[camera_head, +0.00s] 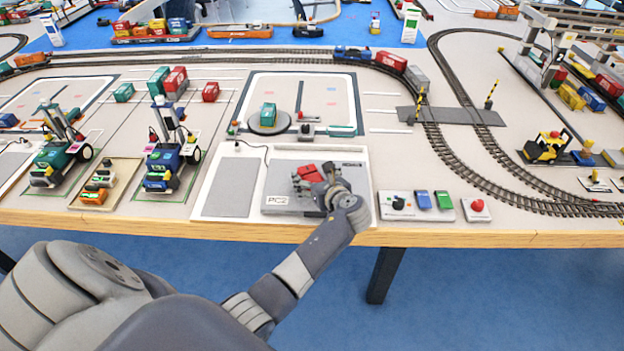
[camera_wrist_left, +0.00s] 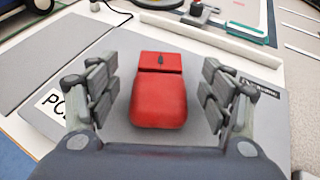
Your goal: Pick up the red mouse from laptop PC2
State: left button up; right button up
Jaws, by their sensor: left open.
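The red mouse (camera_wrist_left: 159,92) lies on the grey surface of laptop PC2 (camera_wrist_left: 270,120), seen from above in the left wrist view. In the head view the red mouse (camera_head: 309,173) is partly hidden by my left gripper (camera_head: 308,186). Laptop PC2 (camera_head: 277,201) lies flat near the table's front edge. My left gripper (camera_wrist_left: 158,97) is open, with one finger on each side of the mouse and a gap on both sides. My right gripper is in neither view.
A control panel with a black knob, blue and green buttons (camera_head: 422,199) and a red button (camera_head: 477,206) stand right of the laptop. Toy straddle carriers (camera_head: 168,160) stand to the left. A turntable (camera_head: 268,122) with a green container is behind. Railway tracks (camera_head: 460,150) curve on the right.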

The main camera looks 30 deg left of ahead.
pick_arm(q)
jog(key=shift+w+a+f, duration=0.25)
jog(key=shift+w+a, duration=0.1)
jog(key=shift+a, duration=0.05)
jog(key=c, duration=1.2)
jog(key=shift+r, duration=0.1)
